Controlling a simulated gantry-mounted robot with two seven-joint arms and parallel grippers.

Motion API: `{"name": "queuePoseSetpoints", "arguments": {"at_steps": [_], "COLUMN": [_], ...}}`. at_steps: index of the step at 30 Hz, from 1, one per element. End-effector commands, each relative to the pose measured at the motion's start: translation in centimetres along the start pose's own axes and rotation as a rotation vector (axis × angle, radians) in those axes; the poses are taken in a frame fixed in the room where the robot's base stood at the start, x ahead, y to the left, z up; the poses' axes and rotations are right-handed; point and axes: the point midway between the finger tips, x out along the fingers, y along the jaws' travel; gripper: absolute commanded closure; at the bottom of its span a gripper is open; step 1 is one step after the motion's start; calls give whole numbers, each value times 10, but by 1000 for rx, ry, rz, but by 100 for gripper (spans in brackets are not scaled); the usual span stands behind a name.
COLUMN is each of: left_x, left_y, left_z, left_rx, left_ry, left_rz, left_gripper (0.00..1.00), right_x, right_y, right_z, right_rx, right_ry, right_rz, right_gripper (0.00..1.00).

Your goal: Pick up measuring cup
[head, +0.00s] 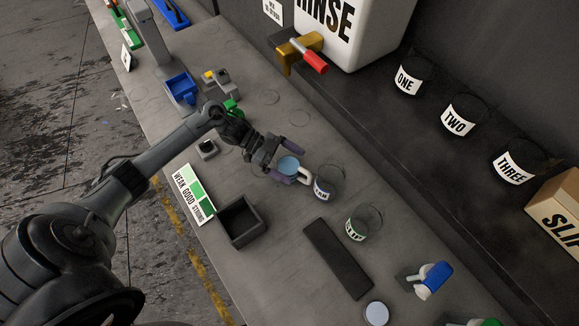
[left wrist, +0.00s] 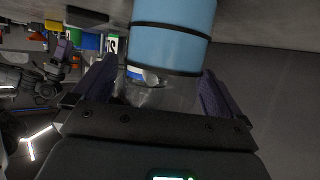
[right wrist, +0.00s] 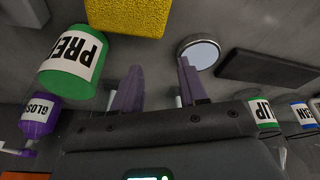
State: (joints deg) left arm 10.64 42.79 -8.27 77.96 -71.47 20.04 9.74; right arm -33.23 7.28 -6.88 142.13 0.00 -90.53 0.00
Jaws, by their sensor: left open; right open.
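A light blue round vessel (head: 289,165), which looks like the measuring cup, stands on the grey bench in the head view. A white loop handle (head: 306,175) shows at its right; I cannot tell whether it belongs to it. My left gripper (head: 291,162) is open, with its purple fingers on either side of the vessel. In the left wrist view the light blue cylinder (left wrist: 173,35) with dark bands fills the upper middle, in front of the open fingers. My right gripper (right wrist: 158,78) is open and empty in the right wrist view and is outside the head view.
Clear labelled cups (head: 327,184) and (head: 362,224) stand close to the right. A dark bar (head: 337,257) and an open dark box (head: 242,222) lie nearer. A green-capped PREP bottle (right wrist: 72,63) and a yellow block (right wrist: 127,15) are near my right gripper.

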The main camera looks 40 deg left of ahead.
Motion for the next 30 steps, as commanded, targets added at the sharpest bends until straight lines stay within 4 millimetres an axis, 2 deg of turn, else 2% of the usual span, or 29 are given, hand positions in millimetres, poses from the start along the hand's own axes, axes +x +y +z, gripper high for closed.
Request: {"name": "queuePoseSetpoints", "arguments": {"at_steps": [4, 15, 24, 30], "left_x": [0, 0, -2, -7], "left_y": [0, 0, 0, -1], "left_z": [0, 0, -2, -14], "left_rx": [0, 1, 2, 3], "left_ry": [0, 1, 1, 0], "left_rz": [0, 0, 0, -1], "left_gripper": [0, 57, 57, 57], "right_x": [0, 0, 0, -2], "right_y": [0, -2, -2, -2], "right_z": [0, 0, -1, -1], "right_rx": [0, 7, 10, 10], "right_ry": [0, 1, 1, 1], "right_rz": [0, -6, -8, -8], "right_gripper": [57, 57, 57, 57]}}
